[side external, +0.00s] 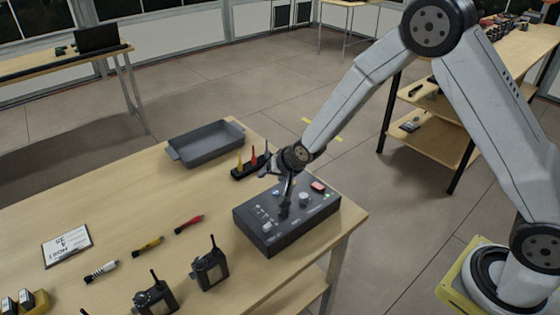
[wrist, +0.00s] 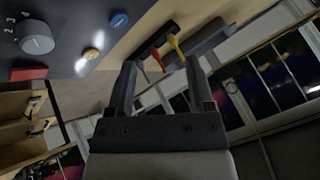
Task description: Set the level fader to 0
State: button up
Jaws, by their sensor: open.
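The dark control box (side external: 318,215) stands near the right corner of the table. A pale cap (side external: 267,227) near its front left edge may be the level fader; it is too small to read its setting. My gripper (side external: 284,208) points down at the box's top, and I cannot tell whether it touches it. In the wrist view my gripper (wrist: 160,65) is open with nothing between its fingers. That view shows part of the box with a grey numbered knob (wrist: 37,38), a red button (wrist: 29,73), a lit yellow button (wrist: 92,53) and a blue button (wrist: 119,19). No fader shows there.
A grey tray (side external: 207,143) and a dark holder (side external: 246,172) with coloured upright pieces stand behind the box.

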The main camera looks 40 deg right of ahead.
aim_at(267, 226)
jog(key=shift+s+a+r+n+g+h, duration=0.15)
jog(key=shift+s+a+r+n+g, duration=0.1)
jog(key=shift+s+a+n+g, duration=0.95)
jog(key=shift+s+a+r+n+g+h, duration=0.2)
jog(key=shift+s+a+n+g, duration=0.8)
jog(key=shift+s+a+g, duration=0.35)
jog(key=shift+s+a+r+n+g+h, duration=0.15)
jog(key=shift+s+a+r+n+g, duration=0.1)
jog(key=shift+s+a+n+g, duration=0.95)
jog(key=shift+w+a+f, duration=0.1)
jog(key=shift+a+f, duration=0.05)
jog(key=shift+f, duration=3.8)
grip_shut()
